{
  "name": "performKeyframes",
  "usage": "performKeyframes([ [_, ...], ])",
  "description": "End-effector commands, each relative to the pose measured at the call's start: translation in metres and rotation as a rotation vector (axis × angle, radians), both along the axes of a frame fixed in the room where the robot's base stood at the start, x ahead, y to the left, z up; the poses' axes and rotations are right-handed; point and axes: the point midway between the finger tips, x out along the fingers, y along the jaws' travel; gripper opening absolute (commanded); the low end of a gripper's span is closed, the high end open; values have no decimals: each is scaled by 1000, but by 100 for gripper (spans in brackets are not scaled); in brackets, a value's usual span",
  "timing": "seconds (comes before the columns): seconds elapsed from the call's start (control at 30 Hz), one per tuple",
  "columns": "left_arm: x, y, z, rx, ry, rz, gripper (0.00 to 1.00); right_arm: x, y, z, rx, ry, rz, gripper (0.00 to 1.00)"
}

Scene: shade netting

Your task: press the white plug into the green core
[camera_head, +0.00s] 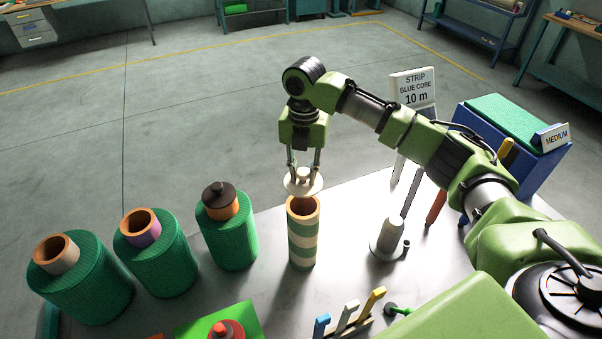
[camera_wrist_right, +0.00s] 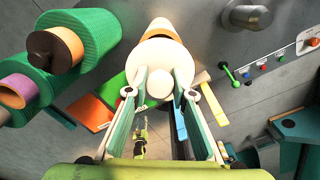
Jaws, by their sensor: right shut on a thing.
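My right gripper (camera_head: 303,172) points down and is shut on the white plug (camera_head: 303,186), gripping its knob. The plug is a pale disc with a knob; it also shows between the fingers in the right wrist view (camera_wrist_right: 156,72). The green core (camera_head: 303,243) is an upright tube with green and cream bands and a brown open top. The plug is over the far part of the core's opening, and the opening still shows below it. I cannot tell whether the plug touches the rim. My left gripper is not in view.
Three green netting rolls (camera_head: 228,238) stand on the table left of the core, the nearest with a dark cap (camera_head: 219,194). A grey post on a round base (camera_head: 388,240) stands right. Coloured upright tabs (camera_head: 348,315) are in front. A sign (camera_head: 415,88) and blue box (camera_head: 535,165) are behind.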

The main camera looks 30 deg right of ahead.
Motion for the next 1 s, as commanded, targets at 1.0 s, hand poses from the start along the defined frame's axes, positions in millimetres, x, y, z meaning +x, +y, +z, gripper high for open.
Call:
performKeyframes([
  [1.0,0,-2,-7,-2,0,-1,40,0,-1,-66,0,1,14,5],
])
